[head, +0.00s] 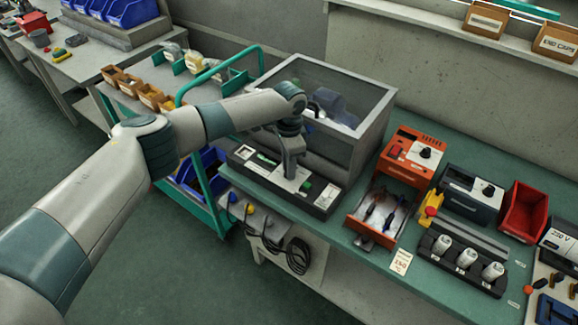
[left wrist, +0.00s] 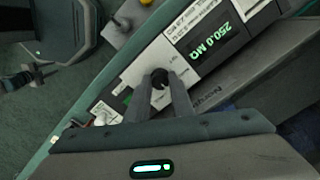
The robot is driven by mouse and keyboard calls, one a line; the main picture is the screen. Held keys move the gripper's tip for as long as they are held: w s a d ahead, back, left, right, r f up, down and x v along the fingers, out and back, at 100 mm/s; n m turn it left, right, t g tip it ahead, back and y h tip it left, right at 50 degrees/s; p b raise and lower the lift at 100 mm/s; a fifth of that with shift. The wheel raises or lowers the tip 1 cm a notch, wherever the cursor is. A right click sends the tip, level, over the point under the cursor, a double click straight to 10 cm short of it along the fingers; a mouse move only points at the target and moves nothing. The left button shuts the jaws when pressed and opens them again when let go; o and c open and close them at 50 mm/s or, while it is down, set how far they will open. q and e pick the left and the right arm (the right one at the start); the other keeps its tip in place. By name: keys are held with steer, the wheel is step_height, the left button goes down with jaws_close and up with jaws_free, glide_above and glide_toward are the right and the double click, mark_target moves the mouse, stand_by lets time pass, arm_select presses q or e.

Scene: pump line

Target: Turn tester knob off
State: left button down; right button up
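The tester (head: 249,168) is a dark case with a light panel on the green bench, in front of a clear-sided enclosure. In the left wrist view its display (left wrist: 215,45) is lit and reads 250.0 MΩ. The round black tester knob (left wrist: 159,77) sits on the light panel. My left gripper (head: 291,171) reaches down onto the tester panel. In the left wrist view its fingertips (left wrist: 161,82) are on either side of the knob, with no clear gap. The gripper hides the knob in the head view. The knob's pointer is not readable. My right gripper is not in view.
The clear-sided enclosure (head: 345,94) stands close behind the tester. An orange unit (head: 411,157) with an open drawer (head: 372,226) is to the right. A green-railed cart (head: 208,190) is to the left. Dark cables (head: 297,256) hang below the bench edge.

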arm_select(q)
steer(key=shift+n, duration=0.3)
steer(key=n+p, duration=0.3)
steer(key=shift+r, duration=0.2)
steer(key=n+p, duration=0.4)
steer(key=n, duration=0.1)
steer(key=shift+s+d, duration=0.1)
steer(key=n+p, duration=0.2)
steer(key=n, duration=0.2)
steer(key=shift+f+n+p, duration=0.1)
steer(key=shift+n+p, duration=0.85)
steer(key=shift+n, duration=0.75)
steer(key=c, duration=1.5)
jaws_free()
steer(key=shift+c, duration=0.2)
